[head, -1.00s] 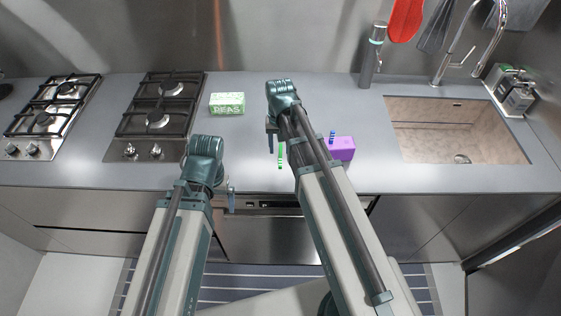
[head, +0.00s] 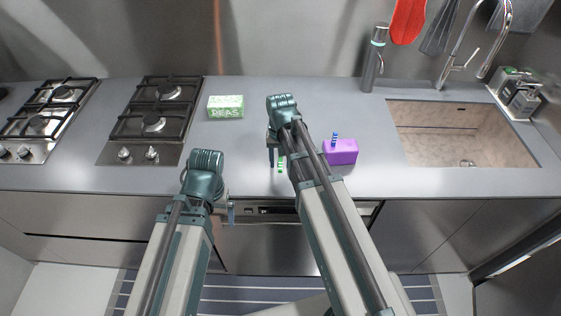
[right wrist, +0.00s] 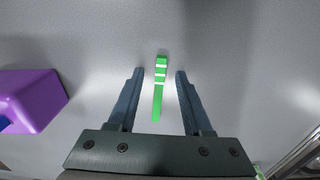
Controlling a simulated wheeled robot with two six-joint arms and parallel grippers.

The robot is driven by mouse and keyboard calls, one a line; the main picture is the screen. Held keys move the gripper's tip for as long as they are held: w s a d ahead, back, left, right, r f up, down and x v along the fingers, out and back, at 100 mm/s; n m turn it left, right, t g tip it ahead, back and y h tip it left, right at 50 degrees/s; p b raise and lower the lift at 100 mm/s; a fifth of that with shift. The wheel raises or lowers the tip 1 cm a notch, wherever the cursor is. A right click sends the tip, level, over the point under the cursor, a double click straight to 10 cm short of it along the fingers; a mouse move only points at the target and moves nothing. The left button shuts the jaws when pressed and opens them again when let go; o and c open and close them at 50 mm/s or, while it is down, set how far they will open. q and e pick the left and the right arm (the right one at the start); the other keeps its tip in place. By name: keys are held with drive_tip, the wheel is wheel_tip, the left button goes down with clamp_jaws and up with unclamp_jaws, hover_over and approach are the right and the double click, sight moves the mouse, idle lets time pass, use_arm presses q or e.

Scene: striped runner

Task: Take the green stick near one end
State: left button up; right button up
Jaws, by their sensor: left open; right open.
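The green stick (head: 281,164) with white bands lies on the grey counter, partly covered by my right arm in the head view. In the right wrist view the green stick (right wrist: 158,100) lies lengthwise between the fingers of my right gripper (right wrist: 160,72). Its banded end is close to the fingertips and its plain end points toward the palm. A gap shows on both sides of the stick. My right gripper (head: 273,155) is open and empty. My left gripper (head: 231,212) is open in front of the counter's front edge, away from the stick.
A purple block (head: 341,152) with a blue striped stick (head: 334,139) stands right of the green stick. A green PEAS box (head: 225,107) is behind and to the left. The sink (head: 450,150) is at right, a hob (head: 151,124) at left.

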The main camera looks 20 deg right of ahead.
sight(280, 165)
clamp_jaws()
drive_tip(key=shift+r, duration=0.2)
drive_tip(key=shift+r+p, duration=0.6)
drive_tip(key=shift+p, duration=0.15)
wheel_tip(280, 165, up, 3)
drive_tip(key=p, duration=0.3)
drive_tip(key=s+a, duration=1)
drive_tip(key=s, duration=0.2)
drive_tip(key=shift+a+r, duration=0.2)
drive_tip(key=shift+r, duration=0.05)
drive_tip(key=shift+s+p, duration=0.1)
drive_tip(key=shift+p, duration=0.25)
wheel_tip(280, 165, up, 6)
drive_tip(key=p, duration=0.5)
drive_tip(key=shift+p, duration=0.4)
